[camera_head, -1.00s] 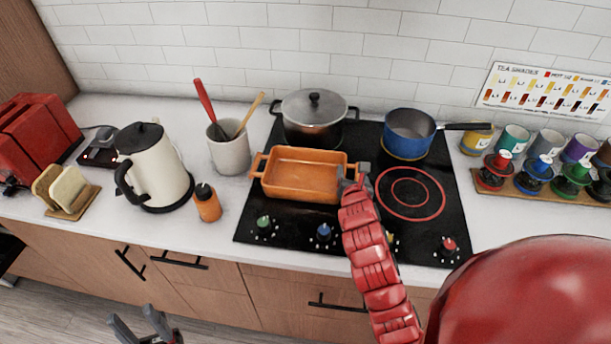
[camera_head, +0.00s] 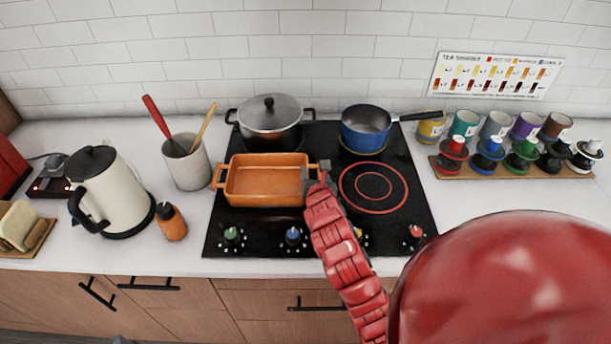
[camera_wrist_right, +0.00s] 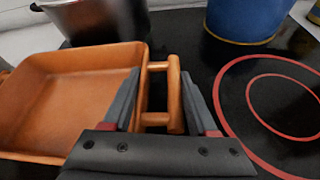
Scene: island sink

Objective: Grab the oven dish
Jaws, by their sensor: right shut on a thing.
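The orange oven dish (camera_head: 265,198) is rectangular, empty and has a loop handle at each end. It sits on the front left of the black cooktop. My right gripper (camera_head: 318,172) is at the dish's right handle. In the right wrist view its two fingers (camera_wrist_right: 163,100) are on either side of the handle bar (camera_wrist_right: 175,92), one between the bar and the dish wall (camera_wrist_right: 135,75). It is shut on that handle. Only a small grey tip, likely of my left gripper (camera_head: 119,340), shows at the bottom edge of the head view.
A lidded pot (camera_head: 270,125) stands right behind the dish, and a blue saucepan (camera_head: 366,130) is behind right. The front right burner (camera_head: 374,188) is clear.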

